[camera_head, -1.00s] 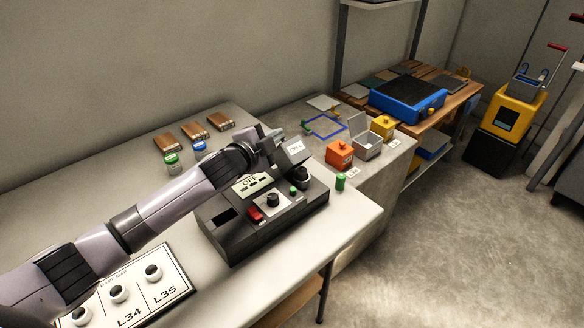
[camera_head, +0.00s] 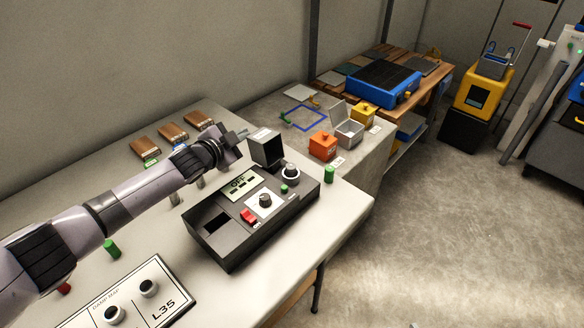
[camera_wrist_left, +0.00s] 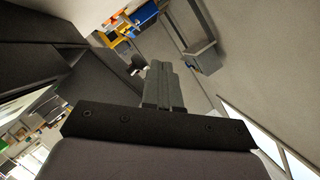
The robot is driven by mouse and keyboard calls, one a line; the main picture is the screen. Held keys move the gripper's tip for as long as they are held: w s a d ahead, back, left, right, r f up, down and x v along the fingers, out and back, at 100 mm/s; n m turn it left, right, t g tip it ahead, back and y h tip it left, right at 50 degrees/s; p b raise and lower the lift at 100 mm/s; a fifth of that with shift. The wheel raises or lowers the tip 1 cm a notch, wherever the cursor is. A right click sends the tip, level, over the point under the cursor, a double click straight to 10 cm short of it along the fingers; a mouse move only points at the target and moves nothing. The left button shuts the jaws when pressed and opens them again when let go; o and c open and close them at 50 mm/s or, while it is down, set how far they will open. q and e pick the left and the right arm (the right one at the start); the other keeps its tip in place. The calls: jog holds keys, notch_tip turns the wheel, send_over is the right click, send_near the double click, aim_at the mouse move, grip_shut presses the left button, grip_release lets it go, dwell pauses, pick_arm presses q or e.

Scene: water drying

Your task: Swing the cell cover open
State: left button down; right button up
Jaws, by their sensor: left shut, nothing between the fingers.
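The dark grey instrument (camera_head: 225,238) sits on the pale bench, with a display reading OFF, a red switch and knobs. Its cell cover (camera_head: 267,150) stands raised at the instrument's far end, with a dark face toward me and a pale label along its top edge. My left gripper (camera_head: 242,133) is shut and empty, just to the left of the cover's upper part. I cannot tell whether it touches the cover. In the left wrist view the closed fingers (camera_wrist_left: 164,85) hold nothing. My right gripper is not in view.
A green-capped vial (camera_head: 329,174) stands right of the instrument. Orange box (camera_head: 323,145), open grey box (camera_head: 349,132) and yellow box (camera_head: 362,113) stand beyond. Brown blocks (camera_head: 172,132) lie at the back left. A white labelled board (camera_head: 130,297) lies in front.

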pick_arm(q)
jog(key=shift+w+a+f+n+g+h+b, duration=0.15)
jog(key=shift+w+a+f+n+g+b, duration=0.1)
jog(key=shift+f+n+b, duration=0.2)
jog(key=shift+w+a+f+n+g+h+b, duration=0.1)
jog(key=shift+a+f+n+g+b, duration=0.1)
jog(key=shift+f+n+b, duration=0.25)
jog(key=shift+w+a+f+n+g+h+b, duration=0.2)
jog(key=shift+a+f+g+b, duration=0.1)
jog(key=shift+f, duration=0.4)
jog(key=r+p+v, duration=0.1)
jog(key=p+v, duration=0.1)
jog(key=v, duration=0.5)
jog(key=shift+r, duration=0.3)
dwell(0.4)
jog(key=shift+s, duration=0.1)
